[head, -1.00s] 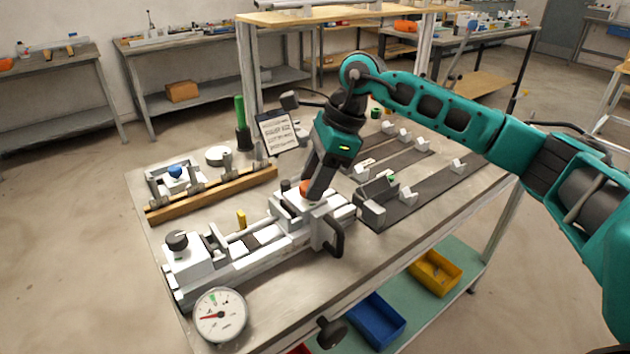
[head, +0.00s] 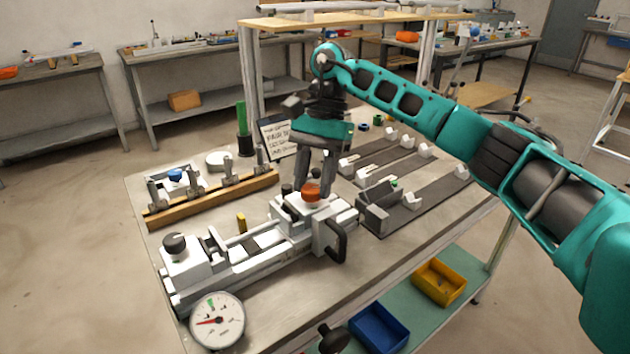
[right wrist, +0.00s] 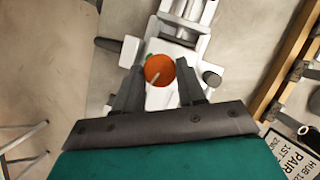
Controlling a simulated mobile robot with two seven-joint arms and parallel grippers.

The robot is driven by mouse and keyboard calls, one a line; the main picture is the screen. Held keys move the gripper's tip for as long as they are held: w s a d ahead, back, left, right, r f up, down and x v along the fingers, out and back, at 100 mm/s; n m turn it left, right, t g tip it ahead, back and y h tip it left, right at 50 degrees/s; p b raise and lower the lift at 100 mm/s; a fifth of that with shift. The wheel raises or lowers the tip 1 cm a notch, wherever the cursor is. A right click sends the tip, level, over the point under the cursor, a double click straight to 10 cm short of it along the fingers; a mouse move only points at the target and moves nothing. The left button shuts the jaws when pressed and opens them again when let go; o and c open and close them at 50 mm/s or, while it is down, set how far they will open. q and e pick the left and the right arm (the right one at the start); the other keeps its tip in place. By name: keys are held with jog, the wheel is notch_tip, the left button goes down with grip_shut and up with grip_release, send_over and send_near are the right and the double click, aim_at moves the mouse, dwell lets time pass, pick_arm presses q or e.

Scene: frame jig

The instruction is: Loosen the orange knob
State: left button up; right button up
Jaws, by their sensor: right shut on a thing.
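The orange knob (head: 311,193) sits on top of the white carriage (head: 290,226) of a long white jig on the table. My right gripper (head: 314,190) reaches down on it from above, with its two fingers on either side of the knob. In the right wrist view the orange knob (right wrist: 159,70) lies between the fingertips of the right gripper (right wrist: 160,72), which is shut on it. A pale line shows on the knob's top, and a small green mark shows beside its rim. My left gripper is not in view.
A black knob (head: 174,243) stands on the jig's left end block. A round dial gauge (head: 217,320) is at the front. A black handle (head: 336,242) sticks out beside the carriage. A wooden rail (head: 215,198) and dark slotted plates (head: 430,198) flank the jig.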

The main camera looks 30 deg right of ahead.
jog(key=shift+w+n+h, duration=0.1)
jog(key=shift+n+h, duration=0.2)
jog(key=shift+n, duration=0.8)
jog(key=o, duration=1.1)
jog(key=shift+c, duration=0.2)
jog(key=shift+r, duration=0.1)
